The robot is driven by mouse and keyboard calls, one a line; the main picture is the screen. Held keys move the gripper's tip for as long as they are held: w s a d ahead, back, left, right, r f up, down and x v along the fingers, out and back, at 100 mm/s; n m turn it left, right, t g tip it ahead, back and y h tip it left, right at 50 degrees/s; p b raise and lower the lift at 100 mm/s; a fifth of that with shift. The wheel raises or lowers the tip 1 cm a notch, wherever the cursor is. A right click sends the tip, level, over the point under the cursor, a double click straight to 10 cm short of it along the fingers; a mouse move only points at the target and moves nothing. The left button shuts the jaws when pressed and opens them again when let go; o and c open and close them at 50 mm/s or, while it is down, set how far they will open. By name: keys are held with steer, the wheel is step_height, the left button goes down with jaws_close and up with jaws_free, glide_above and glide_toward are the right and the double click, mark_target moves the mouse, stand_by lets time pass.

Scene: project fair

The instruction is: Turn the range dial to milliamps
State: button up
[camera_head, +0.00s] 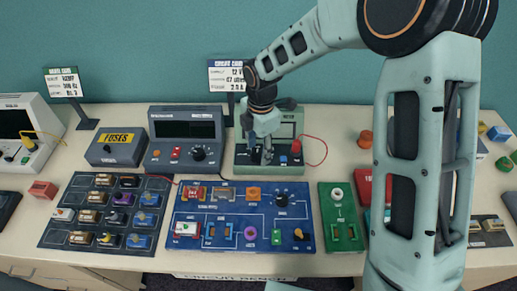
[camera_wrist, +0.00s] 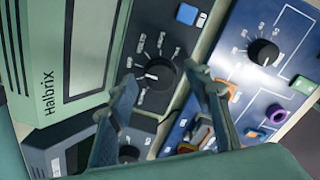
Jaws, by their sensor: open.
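The green Halbrix meter (camera_head: 285,128) stands at the back middle of the table, with a dark display and a black control panel. Its round black range dial (camera_wrist: 157,75) shows in the wrist view, with a white pointer mark and small labels around it that I cannot read. In the head view my gripper hides the dial. My gripper (camera_head: 262,157) points down in front of the meter's panel. In the wrist view my gripper (camera_wrist: 163,77) is open, its fingertips appearing on either side of the dial. I cannot tell whether they touch it.
A dark grey device (camera_head: 185,138) with its own knob stands close left of the meter. A blue circuit board (camera_head: 240,190) with another knob (camera_wrist: 263,52) lies in front. A red cable (camera_head: 322,150) loops at the right. A blue socket block (camera_wrist: 187,14) sits near the dial.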

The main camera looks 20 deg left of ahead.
steer(key=shift+f, duration=0.45)
steer(key=shift+c, duration=0.3)
steer(key=c, duration=1.1)
